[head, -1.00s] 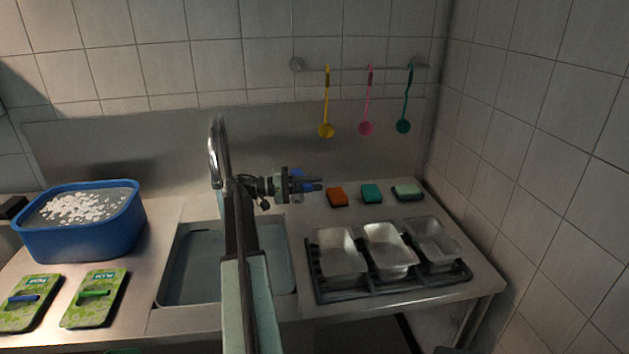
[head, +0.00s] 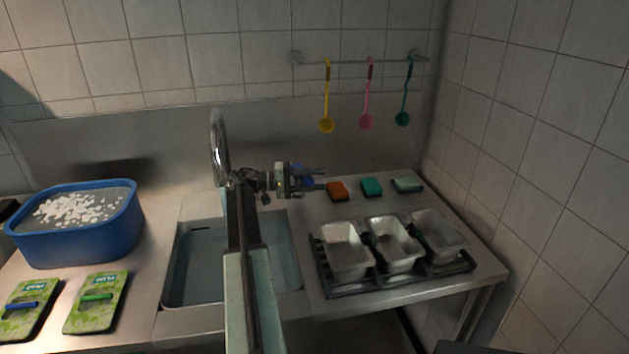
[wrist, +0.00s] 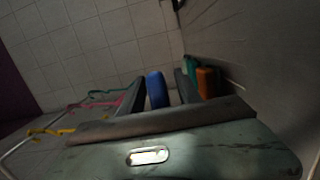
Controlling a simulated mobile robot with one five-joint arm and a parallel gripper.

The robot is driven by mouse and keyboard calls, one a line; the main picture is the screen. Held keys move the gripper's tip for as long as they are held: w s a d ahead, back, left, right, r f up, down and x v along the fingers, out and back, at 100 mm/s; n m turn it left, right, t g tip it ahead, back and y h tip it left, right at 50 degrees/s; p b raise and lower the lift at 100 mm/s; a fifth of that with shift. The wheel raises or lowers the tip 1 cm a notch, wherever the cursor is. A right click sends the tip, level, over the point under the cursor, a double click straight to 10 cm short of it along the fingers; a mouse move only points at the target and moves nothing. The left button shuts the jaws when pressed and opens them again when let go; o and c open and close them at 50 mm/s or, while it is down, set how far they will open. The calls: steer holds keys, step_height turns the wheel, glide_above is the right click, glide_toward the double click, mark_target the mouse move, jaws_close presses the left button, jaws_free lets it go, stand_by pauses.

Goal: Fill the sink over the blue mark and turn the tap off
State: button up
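The sink (head: 168,280) is set in the counter. Its inside looks blue-grey, and I cannot tell its water level. A small dark slot shows on its back wall; I cannot make out a blue mark. The curved metal tap (head: 216,140) rises behind the sink, its lower part hidden by my arm. No stream is visible. My gripper (head: 316,179) is right of the tap, over the back counter, pointing right. Its fingers are apart, with a blue piece between them, which shows in the wrist view (wrist: 157,90). Thin gaps seem to separate it from the fingers.
A blue tub (head: 80,240) with white bits and two green packs (head: 28,305) (head: 97,302) are left. Orange (head: 338,190), teal (head: 371,187) and pale green (head: 407,185) sponges lie beyond my gripper. Metal trays (head: 346,252) stand on a black rack. Utensils hang behind.

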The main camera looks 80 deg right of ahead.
mark_target(301, 180)
steer(key=shift+w, duration=0.1)
steer(key=v, duration=0.7)
steer(key=shift+w+a, duration=0.1)
steer(key=shift+w, duration=0.15)
steer(key=shift+c, duration=0.3)
